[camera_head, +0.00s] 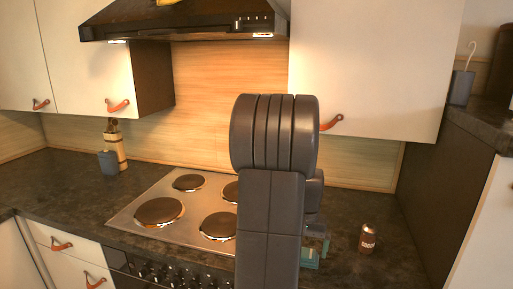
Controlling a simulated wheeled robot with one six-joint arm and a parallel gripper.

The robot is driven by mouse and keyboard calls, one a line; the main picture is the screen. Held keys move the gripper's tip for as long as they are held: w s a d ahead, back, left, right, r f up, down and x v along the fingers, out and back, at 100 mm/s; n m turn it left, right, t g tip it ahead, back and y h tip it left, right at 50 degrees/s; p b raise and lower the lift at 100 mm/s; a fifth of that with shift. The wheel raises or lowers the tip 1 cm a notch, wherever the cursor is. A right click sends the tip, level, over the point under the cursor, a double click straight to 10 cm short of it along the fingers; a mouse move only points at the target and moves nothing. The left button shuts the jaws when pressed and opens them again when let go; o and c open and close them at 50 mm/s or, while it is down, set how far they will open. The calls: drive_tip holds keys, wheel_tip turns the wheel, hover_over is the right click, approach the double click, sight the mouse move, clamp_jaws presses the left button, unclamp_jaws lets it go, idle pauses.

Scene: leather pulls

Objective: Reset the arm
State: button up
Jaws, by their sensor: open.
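My dark grey arm rises through the middle of the view, with a rounded joint at its top. My gripper (314,252) shows only in part low beside the arm's right edge, over the counter to the right of the stove. A small teal-tinted piece shows there, and the rest is hidden behind the arm. It is open, and I see nothing held in it.
A stove (160,211) with several burners lies left of the arm, partly hidden. A wooden mill (115,148) and a grey cup (108,163) stand at left. Cabinets with leather pulls and a range hood (190,27) hang above.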

wheel_tip(320, 180, down, 4)
drive_tip(key=shift+r, duration=2.1)
